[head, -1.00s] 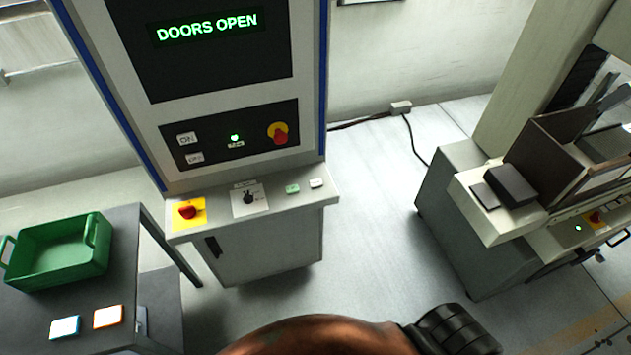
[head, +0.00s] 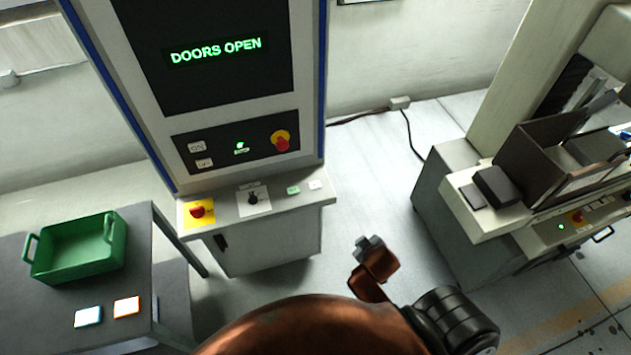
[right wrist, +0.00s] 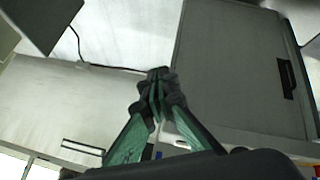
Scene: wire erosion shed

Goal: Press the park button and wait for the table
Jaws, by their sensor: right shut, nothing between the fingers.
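The control cabinet stands left of centre in the head view, its screen (head: 215,50) reading DOORS OPEN. Its ledge (head: 318,194) carries a red knob on a yellow plate (head: 198,211), a black rotary switch (head: 253,198), a green button (head: 293,190) and a white button (head: 315,185). Their labels are too small to read, so I cannot tell which is the park button. My right gripper (right wrist: 157,84) shows in the right wrist view, shut and empty, its fingertips together over floor and apart from any button. My left gripper is not in view.
A green bin (head: 78,250) sits on a dark table (head: 35,318) at left, near blue-edged (head: 88,317) and orange-edged (head: 127,307) pads. A machine (head: 455,205) stands at right. Clear floor (head: 370,165) lies between it and the cabinet; a cable runs along the back.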

